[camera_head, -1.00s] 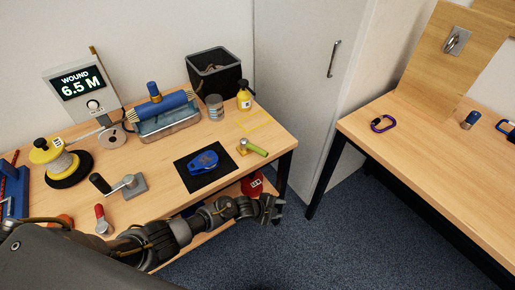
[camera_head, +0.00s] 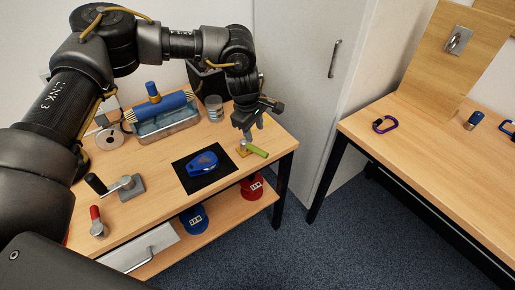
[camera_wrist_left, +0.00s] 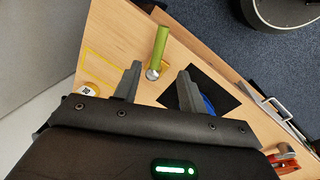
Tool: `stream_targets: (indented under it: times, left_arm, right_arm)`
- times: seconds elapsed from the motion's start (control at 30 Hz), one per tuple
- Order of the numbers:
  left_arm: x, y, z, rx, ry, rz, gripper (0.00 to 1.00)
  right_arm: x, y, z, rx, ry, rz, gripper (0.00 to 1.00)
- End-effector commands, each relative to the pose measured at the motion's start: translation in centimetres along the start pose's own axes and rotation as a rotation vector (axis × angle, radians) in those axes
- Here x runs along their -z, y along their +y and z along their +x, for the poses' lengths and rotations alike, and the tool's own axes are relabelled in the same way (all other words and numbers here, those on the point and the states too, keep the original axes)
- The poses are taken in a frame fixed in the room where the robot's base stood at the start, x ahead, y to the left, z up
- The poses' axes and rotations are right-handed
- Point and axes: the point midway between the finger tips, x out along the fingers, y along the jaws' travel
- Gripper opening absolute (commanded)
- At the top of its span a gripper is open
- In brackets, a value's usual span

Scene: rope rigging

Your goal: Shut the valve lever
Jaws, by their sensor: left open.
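The valve lever (camera_head: 256,151) is a green handle on a small brass-coloured valve body (camera_head: 243,149), near the right end of the left workbench. In the head view the handle points to the lower right. In the left wrist view the green handle (camera_wrist_left: 160,42) points up the picture, its pivot end between the fingertips in the picture. My left gripper (camera_head: 252,132) is open, pointing down just above the valve, and hides part of it. Its two fingers (camera_wrist_left: 159,73) are apart and empty in the wrist view. My right gripper is not in view.
A blue device on a black mat (camera_head: 187,185) lies left of the valve. A crank (camera_head: 124,188) and a red-handled lever (camera_head: 97,222) are farther left. A blue-rollered tray (camera_head: 168,130) and a grey can (camera_head: 214,108) stand behind. The bench's front right corner is clear.

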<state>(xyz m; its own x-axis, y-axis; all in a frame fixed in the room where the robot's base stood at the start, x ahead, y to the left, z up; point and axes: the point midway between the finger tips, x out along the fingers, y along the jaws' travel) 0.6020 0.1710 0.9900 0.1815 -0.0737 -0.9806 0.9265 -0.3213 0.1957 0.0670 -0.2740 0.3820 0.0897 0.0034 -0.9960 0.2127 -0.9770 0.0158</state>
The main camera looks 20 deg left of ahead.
Motion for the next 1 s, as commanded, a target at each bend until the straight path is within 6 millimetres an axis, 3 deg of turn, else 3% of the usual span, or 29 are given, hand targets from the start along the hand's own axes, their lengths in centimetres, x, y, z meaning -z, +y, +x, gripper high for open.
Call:
stream_targets:
  times: [0.27,0.73,1.0]
  left_arm:
    - [0.4,-0.1,0.5,0.004,0.011,0.012,0.41]
    - [0.4,-0.1,8.4,0.003,0.010,0.009,0.41]
    - [0.4,0.0,10.5,0.000,0.009,0.010,0.41]
  right_arm:
    - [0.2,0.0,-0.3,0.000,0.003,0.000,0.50]
    - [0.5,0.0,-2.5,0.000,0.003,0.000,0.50]
    - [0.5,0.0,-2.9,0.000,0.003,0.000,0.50]
